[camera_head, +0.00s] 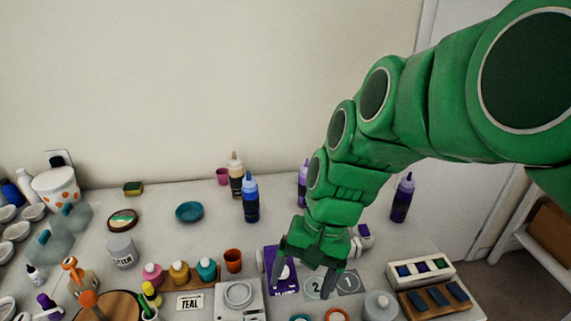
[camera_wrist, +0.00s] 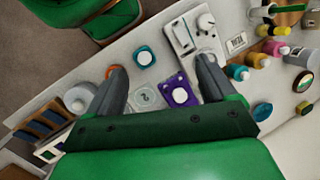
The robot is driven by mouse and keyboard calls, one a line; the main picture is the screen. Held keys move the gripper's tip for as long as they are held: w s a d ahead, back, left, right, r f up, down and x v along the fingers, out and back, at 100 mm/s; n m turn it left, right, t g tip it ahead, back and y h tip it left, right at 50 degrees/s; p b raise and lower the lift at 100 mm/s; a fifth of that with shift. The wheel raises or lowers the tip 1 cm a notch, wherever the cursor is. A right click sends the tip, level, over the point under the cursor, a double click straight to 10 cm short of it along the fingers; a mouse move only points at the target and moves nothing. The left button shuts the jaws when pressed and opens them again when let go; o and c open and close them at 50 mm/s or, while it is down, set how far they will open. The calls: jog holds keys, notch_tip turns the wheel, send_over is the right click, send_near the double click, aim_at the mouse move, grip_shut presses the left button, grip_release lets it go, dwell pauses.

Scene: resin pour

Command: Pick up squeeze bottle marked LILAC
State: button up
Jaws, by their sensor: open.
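Several squeeze bottles stand upright on the table in the head view, with no marking I can read. One with a lilac cap (camera_head: 303,184) is at the back centre, partly hidden by my arm. A dark purple one with a lilac tip (camera_head: 402,198) stands right of my arm. I cannot tell which is marked LILAC. A blue bottle (camera_head: 251,198) and a dark bottle with a cream top (camera_head: 236,175) stand further left. My gripper (camera_head: 303,275) is open, pointing down over the front of the table, apart from these bottles. Its fingers (camera_wrist: 160,65) hold nothing in the wrist view.
Below my gripper are a purple item with a white disc (camera_wrist: 180,95) and grey numbered mats (camera_head: 348,282). A scale (camera_head: 239,300), an orange cup (camera_head: 233,261) and small coloured bottles (camera_head: 179,272) are left. A swatch tray (camera_head: 420,273) is right. The back right tabletop is fairly clear.

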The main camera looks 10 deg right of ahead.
jog(key=w+r+m+t+y, duration=0.25)
jog(key=w+m+y, duration=0.6)
jog(key=w, duration=1.45)
jog(key=w+d+f+m+t, duration=0.3)
jog(key=w+d+m, duration=0.3)
jog(key=w+d, duration=0.2)
jog(key=w+d+f+m+t, duration=0.3)
jog(key=w+d+m, duration=0.4)
jog(key=w+d, duration=0.1)
send_near(305, 187)
jog(key=w+a+f, duration=0.2)
jog(key=w+f, duration=0.1)
jog(key=w, duration=0.1)
jog(key=shift+w+a+f+n+h, duration=0.2)
jog(key=shift+a+f+n+h, duration=0.05)
jog(key=shift+a, duration=0.15)
jog(key=shift+x, duration=2.95)
